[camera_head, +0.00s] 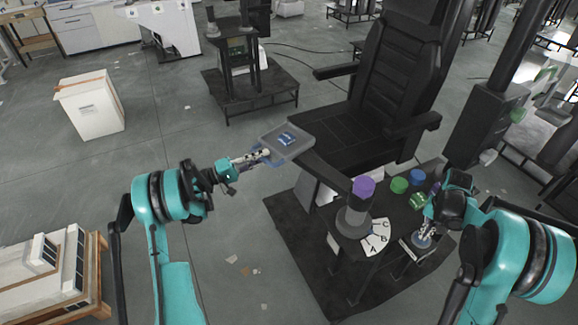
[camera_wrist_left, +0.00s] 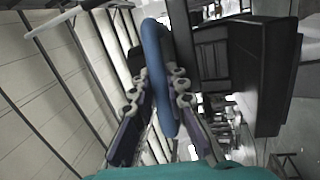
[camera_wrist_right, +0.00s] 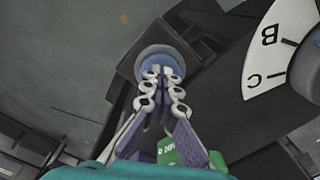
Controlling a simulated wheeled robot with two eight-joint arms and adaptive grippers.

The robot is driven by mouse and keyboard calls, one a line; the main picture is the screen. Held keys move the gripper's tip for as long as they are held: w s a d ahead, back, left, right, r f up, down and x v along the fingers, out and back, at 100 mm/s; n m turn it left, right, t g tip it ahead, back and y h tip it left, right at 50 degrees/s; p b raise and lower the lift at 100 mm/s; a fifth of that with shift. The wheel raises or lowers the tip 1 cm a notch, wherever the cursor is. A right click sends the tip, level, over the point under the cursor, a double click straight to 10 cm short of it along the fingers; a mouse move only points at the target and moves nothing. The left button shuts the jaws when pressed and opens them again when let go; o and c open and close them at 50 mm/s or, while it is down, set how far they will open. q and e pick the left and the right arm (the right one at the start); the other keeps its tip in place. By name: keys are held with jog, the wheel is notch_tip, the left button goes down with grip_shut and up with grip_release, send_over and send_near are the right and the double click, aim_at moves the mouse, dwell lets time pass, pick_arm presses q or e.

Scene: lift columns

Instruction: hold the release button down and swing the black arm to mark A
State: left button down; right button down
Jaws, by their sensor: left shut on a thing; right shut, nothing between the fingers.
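My left gripper (camera_head: 262,157) is shut on a blue loop handle, which shows between its fingers in the left wrist view (camera_wrist_left: 158,80). The handle is at the near edge of a grey tray (camera_head: 272,131) with a small blue item on it. A black arm (camera_head: 322,172) appears to run from the tray to a purple-capped post (camera_head: 352,215). A white dial (camera_head: 376,238) marked A, B and C lies beside the post. My right gripper (camera_wrist_right: 164,76) is shut and empty, its tips at the blue release button (camera_wrist_right: 158,62). How far the button is pressed cannot be told.
A black chair (camera_head: 385,90) stands behind the tray and post. Green caps (camera_head: 399,185) and a blue cap (camera_head: 417,176) stand close to the right arm. A white box (camera_head: 90,106) and a pallet (camera_head: 100,270) are at the left. Open floor lies near the tray.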

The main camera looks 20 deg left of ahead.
aim_at(280, 145)
pick_arm(q)
jog(key=w+g, duration=0.1)
jog(key=w, duration=0.1)
jog(key=w+d+m+g+h, duration=0.1)
jog(key=w, duration=0.1)
jog(key=w+d+m+g+h, duration=0.1)
jog(key=w, duration=0.1)
jog(key=shift+w, duration=0.3)
jog(key=c, duration=1.5)
grip_release()
jog(key=v, duration=1.2)
jog(key=shift+r, duration=0.1)
